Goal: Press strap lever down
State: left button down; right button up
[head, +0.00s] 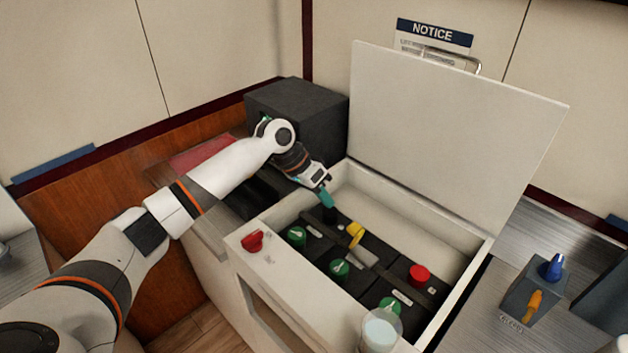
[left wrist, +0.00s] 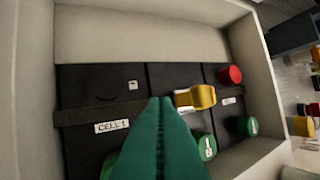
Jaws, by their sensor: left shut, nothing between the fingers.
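The open white box (head: 462,290) holds dark battery cells with a dark strap (left wrist: 85,115) across them. A yellow lever (head: 355,234), which I take for the strap lever, stands up from the strap near the middle of the cells. In the left wrist view the yellow lever (left wrist: 197,97) is just right of my fingertips. My left gripper (head: 327,198) is shut and empty, with its teal fingers pointing down over the far left part of the box. A gap shows between the fingers and the lever in the head view. My right gripper is out of view.
The box's raised lid (head: 450,130) stands behind it. Several green caps and a red cap (head: 419,275) rise from the cells. A red knob (head: 252,241) sits on the left rim. A clear cup (head: 381,332) is at the front, and a switch box (head: 528,290) is at the right.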

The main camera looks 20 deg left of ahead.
aim_at(353, 236)
pick_arm(q)
jog(key=shift+s+d+f+p, duration=0.2)
jog(key=shift+d+f, duration=0.25)
jog(key=shift+d, duration=0.3)
jog(key=shift+s+d+f+p, duration=0.15)
jog(key=shift+d+f+p, duration=0.2)
jog(key=shift+d, duration=0.45)
jog(key=shift+s+d+f+p, duration=0.2)
jog(key=shift+d+f, duration=0.3)
jog(key=shift+d, duration=0.25)
